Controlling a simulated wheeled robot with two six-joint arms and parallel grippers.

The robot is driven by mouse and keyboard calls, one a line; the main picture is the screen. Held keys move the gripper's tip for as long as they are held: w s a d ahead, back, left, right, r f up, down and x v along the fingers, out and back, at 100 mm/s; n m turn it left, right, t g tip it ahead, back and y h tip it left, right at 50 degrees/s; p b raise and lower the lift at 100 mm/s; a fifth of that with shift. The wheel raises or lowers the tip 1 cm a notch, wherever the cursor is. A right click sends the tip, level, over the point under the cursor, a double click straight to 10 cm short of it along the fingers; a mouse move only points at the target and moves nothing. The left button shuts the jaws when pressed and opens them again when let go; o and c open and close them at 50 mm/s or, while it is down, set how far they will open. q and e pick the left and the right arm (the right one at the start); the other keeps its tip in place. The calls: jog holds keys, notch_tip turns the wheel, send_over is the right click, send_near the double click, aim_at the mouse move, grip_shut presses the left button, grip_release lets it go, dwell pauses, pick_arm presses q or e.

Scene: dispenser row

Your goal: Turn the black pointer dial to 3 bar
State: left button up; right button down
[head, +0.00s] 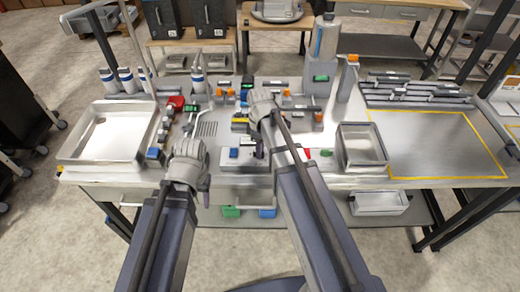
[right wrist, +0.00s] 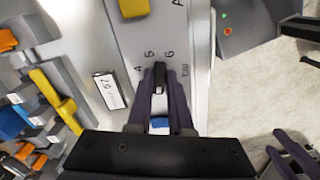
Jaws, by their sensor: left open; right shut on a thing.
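The black pointer dial (right wrist: 160,73) sits on a grey panel (right wrist: 150,35) in the right wrist view. Printed numbers 4, 5 and 6 and the word "bar" show around it; its end lies between 5 and 6. Other marks are hidden by my fingers. My right gripper (right wrist: 161,88) is shut on the dial, one dark finger on each side. In the head view my right gripper (head: 259,150) points down at the panel and hides the dial. My left gripper (head: 204,192) is open and empty at the table's front edge, left of the panel.
A small white label (right wrist: 109,91) with digits and a yellow block (right wrist: 132,7) sit near the dial. A large tray (head: 103,157) stands at the left and a smaller bin (head: 362,158) right of the panel. The yellow-outlined area (head: 435,145) at the right is clear.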

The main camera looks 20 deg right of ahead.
jog(key=m, duration=0.4)
jog(key=shift+s+m, duration=0.1)
jog(key=shift+m, duration=0.2)
jog(key=m, duration=0.4)
jog(key=shift+a+m, duration=0.15)
jog(key=shift+m, duration=0.25)
dwell(0.3)
jog(key=c, duration=0.8)
grip_release()
jog(key=shift+r, duration=0.1)
